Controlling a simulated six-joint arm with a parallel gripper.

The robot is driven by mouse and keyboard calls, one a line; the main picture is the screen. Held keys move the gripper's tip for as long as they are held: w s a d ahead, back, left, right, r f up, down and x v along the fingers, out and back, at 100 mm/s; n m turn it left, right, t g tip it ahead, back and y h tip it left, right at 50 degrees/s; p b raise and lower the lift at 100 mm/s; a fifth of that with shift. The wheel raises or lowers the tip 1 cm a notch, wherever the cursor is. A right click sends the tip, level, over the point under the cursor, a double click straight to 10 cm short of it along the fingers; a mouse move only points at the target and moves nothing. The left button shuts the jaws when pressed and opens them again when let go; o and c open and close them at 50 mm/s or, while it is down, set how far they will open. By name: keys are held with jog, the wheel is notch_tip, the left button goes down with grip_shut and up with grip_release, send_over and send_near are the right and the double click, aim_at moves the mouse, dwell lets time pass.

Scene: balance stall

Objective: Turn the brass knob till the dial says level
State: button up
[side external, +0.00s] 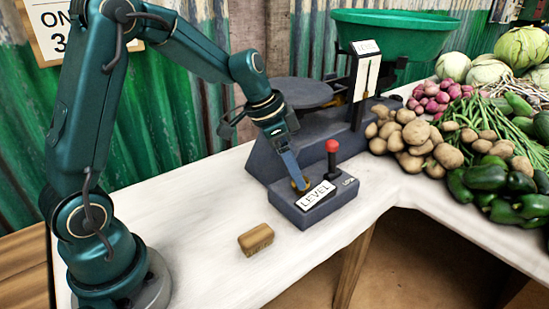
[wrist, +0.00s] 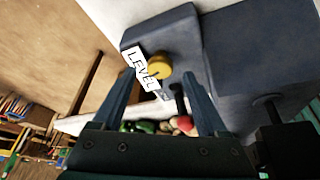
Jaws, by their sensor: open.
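The brass knob (side external: 302,184) sits on the low front block of the grey scale (side external: 345,158), beside a white LEVEL label (side external: 315,195). My gripper (side external: 296,178) points down at the knob; its fingers partly hide it in the side view. In the wrist view the knob (wrist: 159,66) shows between the two open fingertips, with gaps on both sides, so my gripper (wrist: 158,74) is not closed on it. The white dial plate (side external: 367,78) stands upright on the scale with a dark thin needle; its reading is too small to tell.
A red-topped lever (side external: 332,147) stands close to the knob, beside a LOCK label. A brown block (side external: 256,239) lies on the white counter (side external: 200,225). The scale's pan (side external: 303,92), a green basin (side external: 395,40) and potatoes (side external: 410,135) are behind and right. The counter's front left is clear.

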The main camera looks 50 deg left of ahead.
jog(key=shift+v, duration=1.4)
jog(key=s+d+r+t, duration=0.2)
jog(key=s+d+r, duration=0.3)
jog(key=s+r, duration=0.3)
jog(key=s+a+f+n+y, duration=0.1)
jog(key=s+f+n, duration=0.3)
jog(key=s, duration=0.6)
jog(key=shift+s+n+y, duration=0.2)
jog(key=shift+n+y, duration=0.4)
jog(key=shift+n, duration=0.3)
